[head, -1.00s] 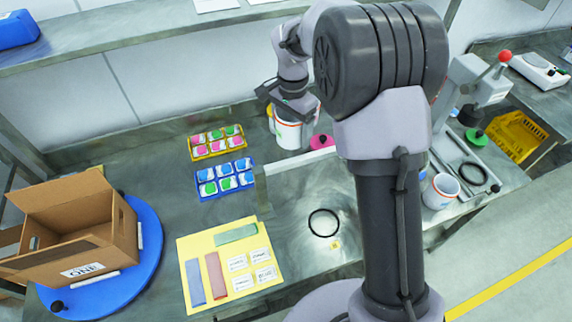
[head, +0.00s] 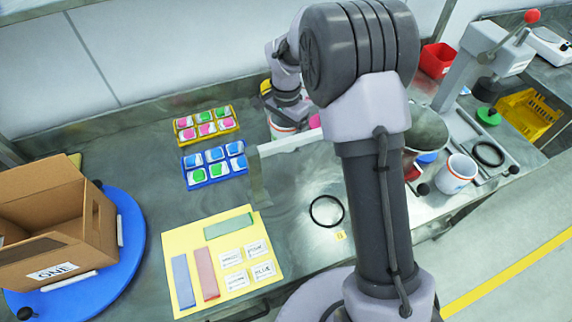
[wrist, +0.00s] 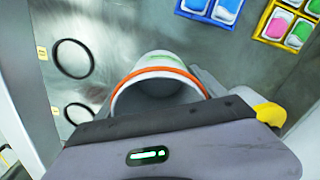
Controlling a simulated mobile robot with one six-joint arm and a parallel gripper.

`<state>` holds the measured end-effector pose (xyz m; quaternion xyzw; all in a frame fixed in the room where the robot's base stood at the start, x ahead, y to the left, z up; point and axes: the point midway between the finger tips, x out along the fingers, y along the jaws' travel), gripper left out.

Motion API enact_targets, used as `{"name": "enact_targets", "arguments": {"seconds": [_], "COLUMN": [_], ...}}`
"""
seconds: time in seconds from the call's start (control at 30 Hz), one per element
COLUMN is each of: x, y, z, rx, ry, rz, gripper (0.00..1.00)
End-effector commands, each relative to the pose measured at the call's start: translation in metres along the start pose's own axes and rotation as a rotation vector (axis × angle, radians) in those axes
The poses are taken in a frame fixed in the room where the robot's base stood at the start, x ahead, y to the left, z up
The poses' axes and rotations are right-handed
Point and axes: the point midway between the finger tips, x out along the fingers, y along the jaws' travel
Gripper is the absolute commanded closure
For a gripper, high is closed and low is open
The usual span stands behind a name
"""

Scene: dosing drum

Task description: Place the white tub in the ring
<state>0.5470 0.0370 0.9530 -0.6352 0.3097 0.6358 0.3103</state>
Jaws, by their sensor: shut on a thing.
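My gripper (head: 289,108) is shut on a white tub (head: 283,131) near the back of the bench. In the wrist view the tub (wrist: 158,84) shows its open mouth and orange-red rim band, at the front of the gripper body. Whether its base touches the bench cannot be told. A thin black ring (head: 326,210) lies flat on the bench, nearer the front and apart from the tub. The wrist view shows two black rings on the bench, an upper one (wrist: 73,58) and a lower one (wrist: 78,113), both left of the tub.
A yellow tray (head: 207,134) and a blue tray (head: 215,174) hold coloured packs. A pale low bar (head: 290,142) stands near the tub. An open carton (head: 55,235) sits on a blue turntable (head: 128,240). Another white tub (head: 456,175) stands right of my arm.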

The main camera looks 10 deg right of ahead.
Motion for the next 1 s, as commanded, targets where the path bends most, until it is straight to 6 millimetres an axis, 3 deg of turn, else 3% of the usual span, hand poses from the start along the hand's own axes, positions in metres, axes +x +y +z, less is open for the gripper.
{"name": "enact_targets", "arguments": {"seconds": [0.43, 0.8, 0.83, 0.9, 1.0], "x": [0.095, 0.1, 0.099, 0.098, 0.098], "y": [0.0, 0.0, 0.0, 0.0, 0.0], "z": [0.0, 0.0, 0.0, 0.0, 0.0], "rx": [0.0, 0.0, 0.0, 0.0, 0.0], "ry": [-0.001, 0.0, 0.0, 0.0, 0.0], "rz": [0.001, 0.0, 0.0, 0.0, 0.0], "gripper": [0.59, 0.59, 0.14, 0.0, 0.0]}}
